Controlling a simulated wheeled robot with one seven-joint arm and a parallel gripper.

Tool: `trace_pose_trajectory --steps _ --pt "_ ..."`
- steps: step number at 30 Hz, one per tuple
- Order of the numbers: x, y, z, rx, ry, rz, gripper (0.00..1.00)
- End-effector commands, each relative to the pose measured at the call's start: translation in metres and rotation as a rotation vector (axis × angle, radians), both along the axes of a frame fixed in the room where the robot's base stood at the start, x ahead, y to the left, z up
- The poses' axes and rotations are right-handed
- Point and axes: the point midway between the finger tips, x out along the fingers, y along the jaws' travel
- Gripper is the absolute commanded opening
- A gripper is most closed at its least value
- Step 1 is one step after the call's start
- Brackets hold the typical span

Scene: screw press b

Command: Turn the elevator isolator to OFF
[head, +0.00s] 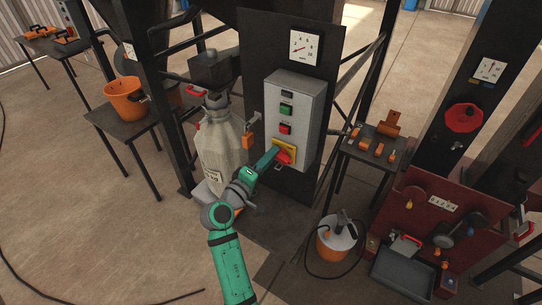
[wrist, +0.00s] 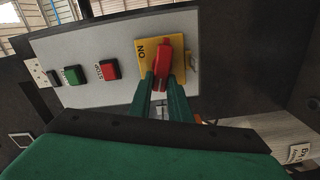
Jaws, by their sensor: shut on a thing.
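The isolator is a red rotary handle (head: 285,156) on a yellow plate (head: 291,146), low on the front of a grey control box (head: 301,100). In the wrist view, the red handle (wrist: 162,60) stands lengthwise on its yellow plate (wrist: 146,48), where the word ON is readable beside it. My gripper (wrist: 162,86) has its two green fingers on either side of the handle, shut on it. In the head view, my gripper (head: 273,158) reaches the handle from the lower left. The fingers hide part of the handle and the plate.
A green button (head: 286,110) and a red button (head: 285,128) sit above the isolator. A pale sack (head: 220,150) hangs left of the box. A small table with orange items (head: 364,145) stands to the right, and an orange bucket (head: 335,240) is on the floor.

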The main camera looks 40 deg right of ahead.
Motion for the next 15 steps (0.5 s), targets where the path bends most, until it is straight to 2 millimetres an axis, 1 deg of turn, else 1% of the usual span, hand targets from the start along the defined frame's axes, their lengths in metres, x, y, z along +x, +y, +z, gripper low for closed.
trace_pose_trajectory --steps 6,15 --pt "0.0011 -0.0001 -0.0028 -0.058 0.140 0.001 0.00" --pt "0.0014 0.0000 -0.0050 -0.105 0.250 0.002 0.00"
